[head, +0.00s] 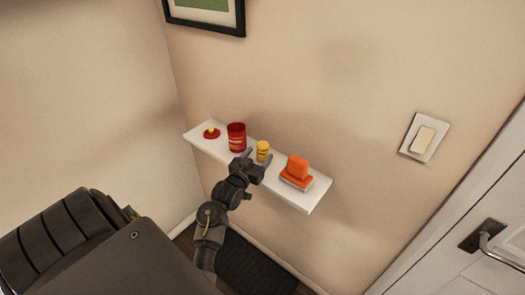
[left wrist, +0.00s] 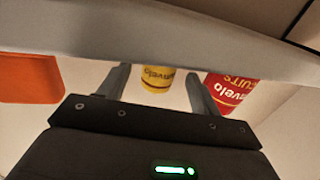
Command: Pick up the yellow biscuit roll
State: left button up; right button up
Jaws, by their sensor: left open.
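The yellow biscuit roll (head: 262,151) stands upright on the white wall shelf (head: 313,194), between a red canister and an orange object. It also shows in the left wrist view (left wrist: 157,79), between the two fingers, with part of it hidden behind a pale bar, likely the shelf edge. My left gripper (head: 257,161) is open at the front of the shelf, with its fingers on either side of the roll in the picture. In the left wrist view the gripper (left wrist: 157,82) is open and empty. I cannot tell how deep the roll sits between the fingers. My right gripper is not in view.
The red canister (head: 237,137) stands close to the roll on the left. An orange object (head: 296,172) sits on the right. A small red item with a yellow top (head: 211,133) lies at the far left. A light switch (head: 424,138) and a door (head: 470,262) are at the right.

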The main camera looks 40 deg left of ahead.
aim_at(260, 154)
pick_arm(q)
jog(key=p+x, duration=0.1)
jog(key=x, duration=0.3)
jog(key=shift+s, duration=0.1)
jog(key=c, duration=1.1)
